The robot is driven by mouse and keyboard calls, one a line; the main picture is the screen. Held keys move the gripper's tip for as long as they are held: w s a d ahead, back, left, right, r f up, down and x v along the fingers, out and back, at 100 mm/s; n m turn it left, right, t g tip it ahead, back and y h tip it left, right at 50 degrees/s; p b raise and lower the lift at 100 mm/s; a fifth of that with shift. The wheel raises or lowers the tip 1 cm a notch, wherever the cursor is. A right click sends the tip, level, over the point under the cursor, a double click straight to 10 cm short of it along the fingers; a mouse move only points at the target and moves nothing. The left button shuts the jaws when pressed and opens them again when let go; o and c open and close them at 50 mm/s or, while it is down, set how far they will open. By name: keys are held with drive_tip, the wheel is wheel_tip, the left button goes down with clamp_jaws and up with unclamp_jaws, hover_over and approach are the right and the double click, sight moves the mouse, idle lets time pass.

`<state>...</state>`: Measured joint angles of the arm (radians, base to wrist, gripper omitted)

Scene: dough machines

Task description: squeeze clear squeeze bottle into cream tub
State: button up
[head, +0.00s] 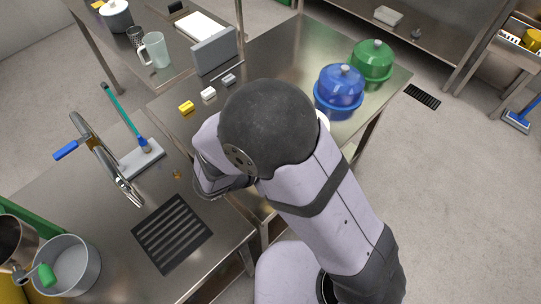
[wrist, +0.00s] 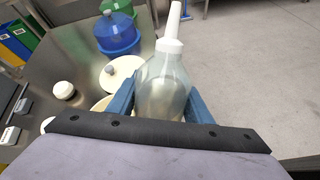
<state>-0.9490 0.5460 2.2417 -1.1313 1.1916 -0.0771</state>
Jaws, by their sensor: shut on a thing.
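The clear squeeze bottle (wrist: 164,92) with its white cap and long nozzle is between the two blue fingers of my gripper (wrist: 160,106) in the wrist view. My gripper is shut on the bottle's body, and its nozzle points to the top of the picture. A cream round thing (wrist: 101,103) shows in part just left of the left finger; it may be the cream tub, but my gripper hides most of it. In the head view my arm hides the gripper and bottle.
A cream disc with a grey knob (wrist: 125,75) lies left of the bottle. A blue dome (head: 339,86) and a green dome (head: 373,60) stand at the table's right end. Small yellow and white blocks (head: 208,93) lie left of my arm.

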drive_tip(key=w+a+f+m+g+y+p, duration=0.1)
drive_tip(key=w+a+m+y+p, duration=0.1)
drive_tip(key=w+a, duration=0.6)
drive_tip(key=shift+w+f+g+p, duration=0.25)
drive_tip(key=shift+g+p, duration=0.15)
drive_tip(key=shift+p, duration=0.25)
